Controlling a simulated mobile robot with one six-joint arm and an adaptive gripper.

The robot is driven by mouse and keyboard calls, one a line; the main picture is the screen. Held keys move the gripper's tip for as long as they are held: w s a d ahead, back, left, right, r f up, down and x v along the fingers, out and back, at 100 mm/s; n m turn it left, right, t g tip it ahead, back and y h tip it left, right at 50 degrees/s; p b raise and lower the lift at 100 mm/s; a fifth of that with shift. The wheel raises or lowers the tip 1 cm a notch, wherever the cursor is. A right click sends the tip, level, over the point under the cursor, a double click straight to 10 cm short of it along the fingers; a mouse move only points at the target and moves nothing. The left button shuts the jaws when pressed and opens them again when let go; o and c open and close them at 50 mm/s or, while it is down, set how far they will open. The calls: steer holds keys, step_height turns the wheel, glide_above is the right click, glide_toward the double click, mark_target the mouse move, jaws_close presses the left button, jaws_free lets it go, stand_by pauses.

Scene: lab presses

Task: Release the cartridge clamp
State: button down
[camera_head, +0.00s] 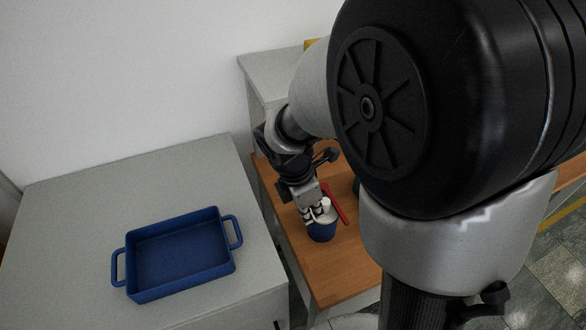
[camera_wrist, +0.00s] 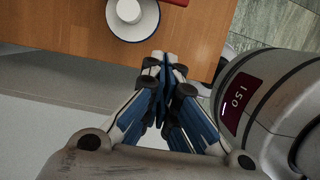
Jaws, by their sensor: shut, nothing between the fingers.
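A small round device with a dark blue body (camera_head: 322,232) and a white top stands on the wooden table. A red bar (camera_head: 335,203) extends beside it. In the wrist view the device shows from above as a white disc (camera_wrist: 146,22) with a round knob (camera_wrist: 129,10) and a dark rim, with a bit of red (camera_wrist: 174,2) at the top edge. I cannot tell which part is the clamp. My gripper (camera_head: 317,214) is shut and empty, close to the white top in the head view. In the wrist view its fingertips (camera_wrist: 165,62) are apart from the disc, nearer the table edge.
The wooden table (camera_head: 325,280) has bare room in front of the device. A blue tray (camera_head: 183,258) with two handles sits empty on the grey counter (camera_head: 70,230) to the left. A grey cabinet (camera_head: 272,72) stands behind. My arm hides the table's right part.

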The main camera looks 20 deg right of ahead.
mark_target(334, 204)
steer(key=d+f+b, duration=0.3)
steer(key=d+f, duration=0.2)
steer(key=f, duration=0.1)
steer(key=shift+w+d, duration=0.15)
steer(key=shift+d, duration=0.1)
steer(key=shift+d+r, duration=0.1)
